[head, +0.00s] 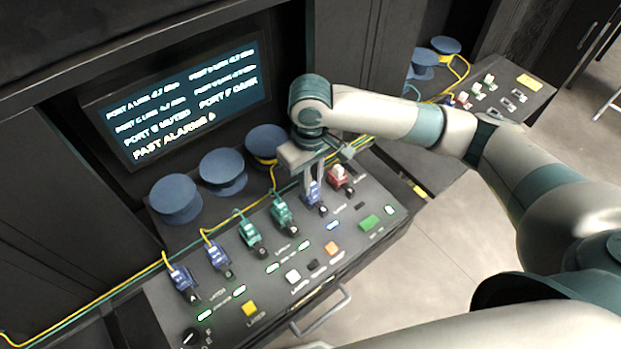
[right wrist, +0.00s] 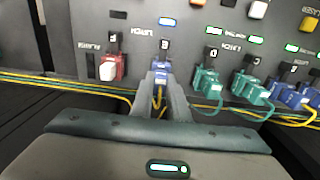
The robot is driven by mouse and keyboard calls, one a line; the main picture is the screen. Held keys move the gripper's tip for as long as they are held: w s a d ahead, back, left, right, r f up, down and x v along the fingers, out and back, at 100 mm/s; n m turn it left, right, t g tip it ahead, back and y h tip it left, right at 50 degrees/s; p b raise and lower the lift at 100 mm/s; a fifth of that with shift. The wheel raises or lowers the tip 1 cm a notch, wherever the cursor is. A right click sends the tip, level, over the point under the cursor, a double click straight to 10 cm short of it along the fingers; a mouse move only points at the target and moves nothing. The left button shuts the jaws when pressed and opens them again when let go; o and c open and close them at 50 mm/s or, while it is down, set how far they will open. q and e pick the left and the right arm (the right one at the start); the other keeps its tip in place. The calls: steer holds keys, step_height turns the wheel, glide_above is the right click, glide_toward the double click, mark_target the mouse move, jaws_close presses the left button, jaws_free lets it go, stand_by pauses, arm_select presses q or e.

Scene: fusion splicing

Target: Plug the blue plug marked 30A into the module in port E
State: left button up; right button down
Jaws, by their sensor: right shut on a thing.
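A blue plug (head: 314,194) is at the fifth place in the row on the sloping panel (head: 374,244). My right gripper (head: 313,190) is shut on it from above. In the right wrist view the blue plug (right wrist: 161,71) sits between the two fingertips (right wrist: 160,85), in line with the port whose label looks like E. A yellow cable trails back between the fingers. The 30A marking cannot be read, and I cannot tell how deep the plug sits. My left gripper is not in view.
Two green plugs (head: 284,216) and two blue ones stand to the left in the row; a red connector (head: 340,178) stands close on the right. Blue round caps (head: 222,172) and a lit screen (head: 190,100) are behind. Yellow and green cables run along the panel's back.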

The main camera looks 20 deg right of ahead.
steer(key=shift+f, duration=0.25)
steer(key=c, duration=1.6)
jaws_free()
steer(key=shift+c, duration=0.2)
steer(key=shift+r, duration=0.1)
step_height(320, 180, up, 17)
steer(key=b, duration=0.3)
steer(key=shift+r, duration=0.15)
